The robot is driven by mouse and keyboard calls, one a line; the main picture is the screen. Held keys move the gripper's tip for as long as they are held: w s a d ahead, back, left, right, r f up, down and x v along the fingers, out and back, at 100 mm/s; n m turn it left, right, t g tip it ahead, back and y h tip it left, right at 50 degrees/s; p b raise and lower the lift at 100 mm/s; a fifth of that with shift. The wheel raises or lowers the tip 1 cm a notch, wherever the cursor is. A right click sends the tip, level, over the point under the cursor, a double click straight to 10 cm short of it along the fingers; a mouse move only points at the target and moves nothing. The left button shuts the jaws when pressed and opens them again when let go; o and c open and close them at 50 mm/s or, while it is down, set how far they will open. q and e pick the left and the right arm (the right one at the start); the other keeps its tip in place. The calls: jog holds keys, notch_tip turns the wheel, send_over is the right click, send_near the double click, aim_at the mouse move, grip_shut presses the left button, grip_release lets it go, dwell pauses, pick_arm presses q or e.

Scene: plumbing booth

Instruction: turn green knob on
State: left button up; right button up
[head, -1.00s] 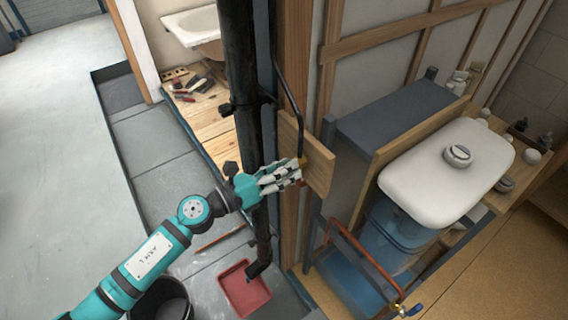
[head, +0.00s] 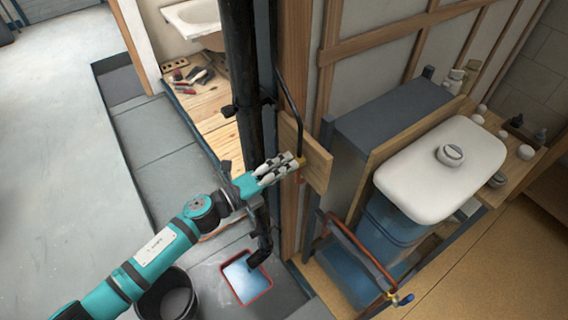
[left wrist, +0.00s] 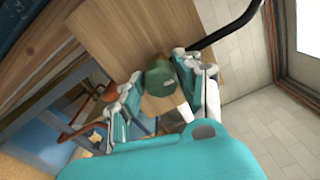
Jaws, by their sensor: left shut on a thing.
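The green knob (left wrist: 158,78) is on a wooden board (left wrist: 150,45) that also shows in the head view (head: 317,165). My left gripper (head: 294,163) reaches the board from the left. In the left wrist view its two fingers (left wrist: 160,92) are on either side of the knob, shut on it. In the head view the fingers hide the knob. A black pipe (head: 288,95) comes down to the board beside the gripper. My right gripper is not in view.
A thick black vertical pipe (head: 240,60) stands close by my left arm. Below it a red-rimmed tray (head: 269,290) has a pale blue inside. A black bucket (head: 190,307) stands left of it. A white-lidded tank (head: 410,195) and copper pipe (head: 352,240) are at right.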

pick_arm(q)
jog(key=shift+n, duration=0.7)
jog(key=o, duration=1.1)
jog(key=shift+o, duration=0.2)
jog(key=shift+a, duration=0.1)
jog(key=v, duration=1.2)
jog(key=shift+f, duration=0.1)
